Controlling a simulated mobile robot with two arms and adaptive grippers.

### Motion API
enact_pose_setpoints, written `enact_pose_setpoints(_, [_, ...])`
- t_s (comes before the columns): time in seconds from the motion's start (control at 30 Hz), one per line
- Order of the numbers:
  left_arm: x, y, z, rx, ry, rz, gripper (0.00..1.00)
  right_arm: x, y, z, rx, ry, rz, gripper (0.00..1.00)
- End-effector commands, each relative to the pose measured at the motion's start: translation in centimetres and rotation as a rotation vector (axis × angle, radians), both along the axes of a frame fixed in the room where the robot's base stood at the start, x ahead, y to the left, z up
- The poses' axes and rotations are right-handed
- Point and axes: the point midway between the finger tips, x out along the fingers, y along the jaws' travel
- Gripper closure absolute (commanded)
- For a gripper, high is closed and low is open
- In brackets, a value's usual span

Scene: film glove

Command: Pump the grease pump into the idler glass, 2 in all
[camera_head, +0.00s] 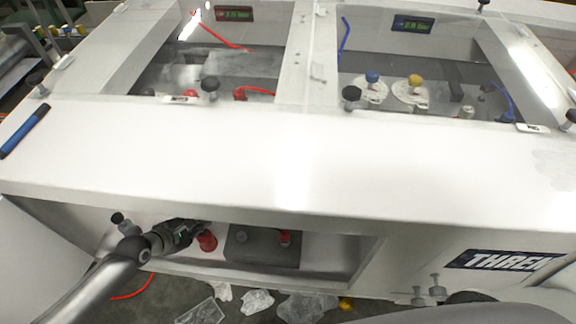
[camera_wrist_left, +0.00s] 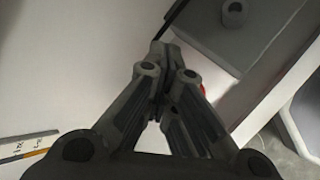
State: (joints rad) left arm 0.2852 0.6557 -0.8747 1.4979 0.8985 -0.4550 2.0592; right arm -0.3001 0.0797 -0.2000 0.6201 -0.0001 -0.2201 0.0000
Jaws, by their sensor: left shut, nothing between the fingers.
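My left gripper (camera_head: 198,228) reaches into the open shelf under the white bench, its fingers shut and empty. A red, round-bodied object (camera_head: 207,241), perhaps the grease pump, is right at its fingertips. I cannot tell if they touch. In the left wrist view the shut fingers (camera_wrist_left: 165,55) fill the middle and hide most of what lies beyond, with only a sliver of red beside them. A dark grey block (camera_head: 252,250) lies to the right, bearing a small grey cylinder (camera_head: 242,236) and a small red item (camera_head: 285,238). I cannot tell which thing is the idler glass.
The white bench top (camera_head: 220,150) overhangs the shelf. A blue marker-like stick (camera_head: 25,130) lies at its left. A dark-topped knob (camera_head: 122,222) stands left of my gripper. Crumpled clear plastic (camera_head: 257,301) lies on the floor below. The shelf's right part is empty.

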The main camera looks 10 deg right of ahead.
Motion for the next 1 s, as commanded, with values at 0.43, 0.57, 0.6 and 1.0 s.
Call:
enact_pose_setpoints(0.43, [-0.1, 0.0, -0.7, 0.002, 0.003, 0.000, 1.00, 0.0, 0.0, -0.4, 0.000, 0.000, 0.000, 0.60])
enact_pose_setpoints(0.57, [-0.1, 0.0, -0.9, 0.002, 0.004, 0.000, 1.00, 0.0, 0.0, -0.5, 0.000, 0.000, 0.000, 0.60])
enact_pose_setpoints(0.6, [-0.1, 0.0, -0.9, 0.002, 0.004, 0.000, 1.00, 0.0, 0.0, -0.6, 0.000, 0.000, 0.000, 0.60])
enact_pose_setpoints(1.0, [-0.1, 0.0, -1.1, 0.003, 0.004, 0.000, 1.00, 0.0, 0.0, -0.7, 0.000, 0.000, 0.000, 0.60])
